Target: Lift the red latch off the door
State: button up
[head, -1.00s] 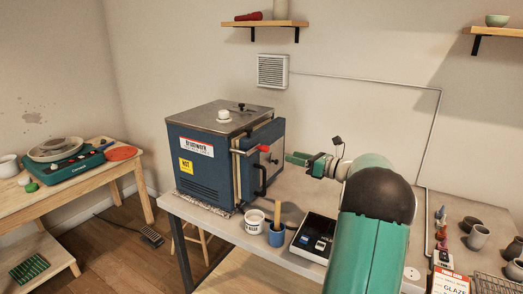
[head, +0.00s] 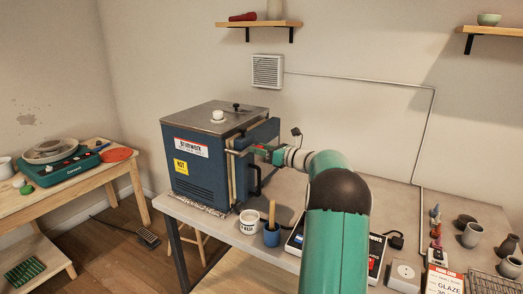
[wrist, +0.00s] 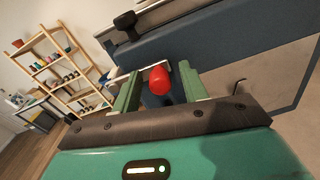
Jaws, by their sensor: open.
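A blue kiln (head: 198,160) with a grey top stands on the worktable, its door on the right side. The red latch knob (wrist: 159,82) shows clearly in the wrist view, between the two green fingers. In the head view my gripper (head: 260,150) is at the door by the latch and largely hides it. My gripper also shows in the wrist view (wrist: 158,70), its fingers apart on either side of the red knob. I cannot tell whether they touch it.
A black door handle (head: 255,181) sits below my gripper.

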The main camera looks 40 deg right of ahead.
grip_shut()
jog(key=shift+r, duration=0.1)
jog(key=r+n, duration=0.1)
jog(key=n, duration=0.1)
jog(key=r+n, duration=0.1)
jog(key=n, duration=0.1)
jog(key=shift+s+a+r, duration=0.1)
jog(key=shift+a+r, duration=0.05)
jog(key=shift+a, duration=0.05)
jog(key=s+a+r+n+y, duration=0.1)
jog(key=a+r+n, duration=0.3)
jog(key=n, duration=1.1)
jog(key=shift+s+a+r+n, duration=0.25)
jog(key=shift+s+a, duration=0.45)
jog(key=shift+a, duration=0.7)
grip_release()
jog(key=shift+s+a, duration=0.1)
jog(key=shift+f, duration=0.1)
